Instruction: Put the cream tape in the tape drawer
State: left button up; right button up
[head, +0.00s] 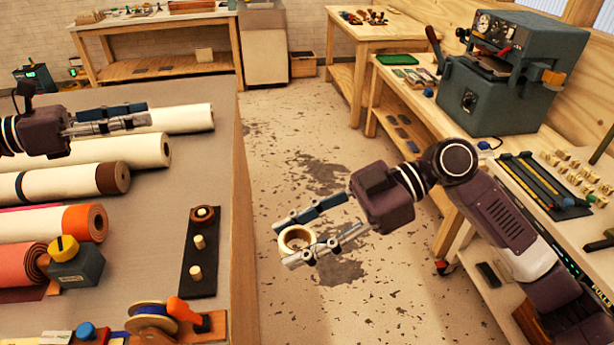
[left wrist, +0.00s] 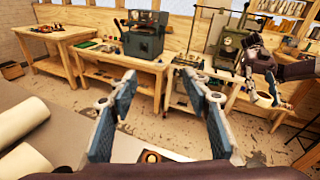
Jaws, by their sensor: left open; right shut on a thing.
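The cream tape (head: 296,238) is a small ring held between the fingertips of my right gripper (head: 305,235). It hangs over the open floor, to the right of the grey-topped table. The tape also shows in the left wrist view (left wrist: 265,99), in the right gripper's fingers. My left gripper (head: 135,118) is over the rolls at the left of the table, and its open fingers also show in the left wrist view (left wrist: 157,118) with nothing between them. I cannot make out a tape drawer in either view.
Several large rolls (head: 125,152) lie on the grey-topped table (head: 165,215). A black strip with pegs (head: 203,255) and a tape dispenser (head: 152,322) are near its right edge. A workbench (head: 545,215) with a grey-green machine (head: 500,85) stands at the right. The floor (head: 320,130) between is clear.

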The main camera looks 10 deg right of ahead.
pick_arm(q)
jog(key=s+d+r+m+g+y, duration=0.1)
jog(key=s+d+r+m+g, duration=0.15)
jog(key=d, duration=0.45)
jog(key=s+d+r+m+g+y, duration=0.1)
jog(key=s+d+r+m+g, duration=0.2)
jog(key=d, duration=0.5)
jog(key=m+g+y, duration=0.2)
jog(key=m+y, duration=0.5)
jog(key=m, duration=0.2)
send_over(300, 234)
jog(key=w, duration=0.3)
jog(key=s+f+m+t+y, duration=0.3)
jog(key=s+m+t+y, duration=0.1)
jog(key=s+y, duration=0.3)
jog(key=shift+y, duration=0.4)
jog(key=f, duration=0.4)
jog(key=w+f, duration=0.1)
jog(key=f, duration=0.3)
jog(key=w+f, duration=0.1)
jog(key=f, duration=0.3)
jog(key=shift+a+f, duration=0.15)
